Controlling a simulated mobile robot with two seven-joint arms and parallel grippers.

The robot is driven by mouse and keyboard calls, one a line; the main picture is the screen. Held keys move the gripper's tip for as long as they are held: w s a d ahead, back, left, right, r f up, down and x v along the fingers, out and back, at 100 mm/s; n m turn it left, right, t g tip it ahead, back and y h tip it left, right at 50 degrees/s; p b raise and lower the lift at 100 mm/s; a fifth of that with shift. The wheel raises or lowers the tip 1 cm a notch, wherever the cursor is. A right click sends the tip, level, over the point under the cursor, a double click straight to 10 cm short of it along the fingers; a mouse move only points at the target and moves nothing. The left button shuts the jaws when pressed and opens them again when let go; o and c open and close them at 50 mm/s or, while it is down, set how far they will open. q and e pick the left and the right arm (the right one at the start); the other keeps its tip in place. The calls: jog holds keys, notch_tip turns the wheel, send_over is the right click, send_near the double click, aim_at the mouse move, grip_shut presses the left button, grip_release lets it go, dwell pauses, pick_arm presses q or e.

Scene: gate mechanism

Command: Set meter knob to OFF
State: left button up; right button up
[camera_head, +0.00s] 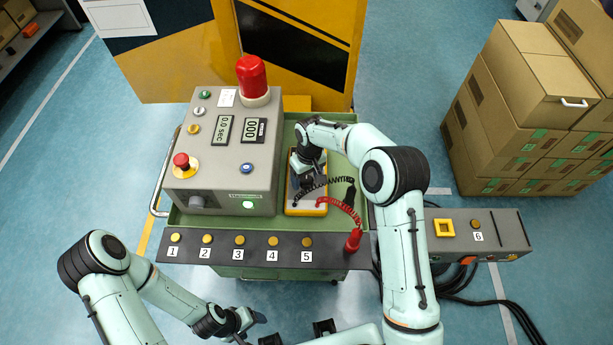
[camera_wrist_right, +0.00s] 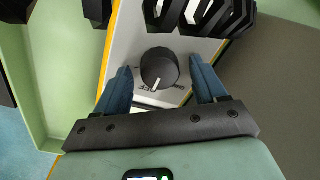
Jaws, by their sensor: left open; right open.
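The meter (camera_head: 306,207) is a yellow-edged box with a light face, lying in the green tray right of the grey control box. In the head view my right gripper (camera_head: 304,178) covers much of the meter. My left gripper (camera_head: 252,327) is open and empty at the bottom, away from the meter.
The grey control box (camera_head: 215,118) with a red beacon (camera_head: 252,75) stands left of the meter. A dark strip with numbered buttons (camera_head: 240,255) runs along the front. Black and red coiled leads (camera_head: 340,204) lie beside the meter. Cardboard boxes (camera_head: 520,105) stand at right.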

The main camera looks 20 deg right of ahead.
aim_at(309, 178)
notch_tip(309, 178, up, 13)
jog(key=shift+d+r+p, duration=0.2)
jog(key=shift+d+p, duration=0.2)
jog(key=shift+p, duration=0.05)
jog(key=shift+w+f, duration=0.1)
dwell(0.5)
